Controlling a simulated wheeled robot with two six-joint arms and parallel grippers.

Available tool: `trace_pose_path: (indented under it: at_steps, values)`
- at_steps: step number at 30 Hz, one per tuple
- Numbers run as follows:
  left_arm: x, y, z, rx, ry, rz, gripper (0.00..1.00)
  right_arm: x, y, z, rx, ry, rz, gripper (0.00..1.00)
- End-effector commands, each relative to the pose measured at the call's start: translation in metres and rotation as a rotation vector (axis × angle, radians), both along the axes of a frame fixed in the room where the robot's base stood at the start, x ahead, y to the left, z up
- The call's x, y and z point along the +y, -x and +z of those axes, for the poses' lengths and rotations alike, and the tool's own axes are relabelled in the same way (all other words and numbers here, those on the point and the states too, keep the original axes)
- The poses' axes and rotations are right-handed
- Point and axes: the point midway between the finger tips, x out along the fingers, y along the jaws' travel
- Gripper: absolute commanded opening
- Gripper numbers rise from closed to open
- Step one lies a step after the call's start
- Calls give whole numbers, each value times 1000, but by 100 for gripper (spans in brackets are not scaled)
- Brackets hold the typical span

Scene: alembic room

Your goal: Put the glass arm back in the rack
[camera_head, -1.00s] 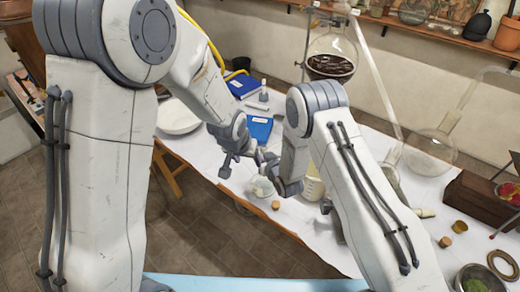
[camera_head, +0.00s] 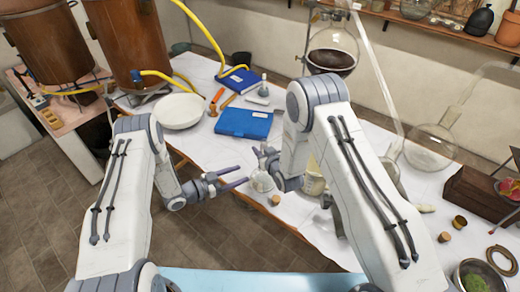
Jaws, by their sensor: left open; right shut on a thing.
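My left gripper (camera_head: 243,176) is open, its two fingers pointing right over the table's front edge, with nothing visible between them. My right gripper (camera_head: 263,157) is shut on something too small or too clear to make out. A small clear glass vessel (camera_head: 261,182) is just below its fingers; I cannot tell whether they touch. A long pale glass tube (camera_head: 378,72) slants down at the back right. I cannot tell whether this tube is the glass arm. I cannot make out a rack.
The white-covered table (camera_head: 216,150) holds a blue book (camera_head: 243,123), a white bowl (camera_head: 180,110), a cork (camera_head: 275,200) and a cream beaker (camera_head: 314,180). Round flasks (camera_head: 332,48) (camera_head: 430,147) and a wooden box (camera_head: 478,195) stand at the back and right. Copper vessels (camera_head: 127,42) stand left.

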Motion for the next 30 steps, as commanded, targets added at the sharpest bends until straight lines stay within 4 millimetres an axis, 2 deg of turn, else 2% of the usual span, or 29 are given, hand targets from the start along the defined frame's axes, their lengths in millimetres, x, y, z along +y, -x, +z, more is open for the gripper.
trace_pose_path:
  at_steps: [3, 7, 21, 30]
  values:
    - [-1, 10, 1, -27, 35, -32, 66, 0, -1, 1, -2, -1, 0, 0]
    - [-9, 9, 0, -31, 42, -43, 66, 0, -1, 1, -2, -1, 0, 0]
    - [-65, -25, -8, -29, 41, -42, 66, 0, -1, 1, -3, -1, 0, 0]
    - [-84, -38, -10, -30, 40, -40, 66, 0, -1, 1, -3, -1, 0, 0]
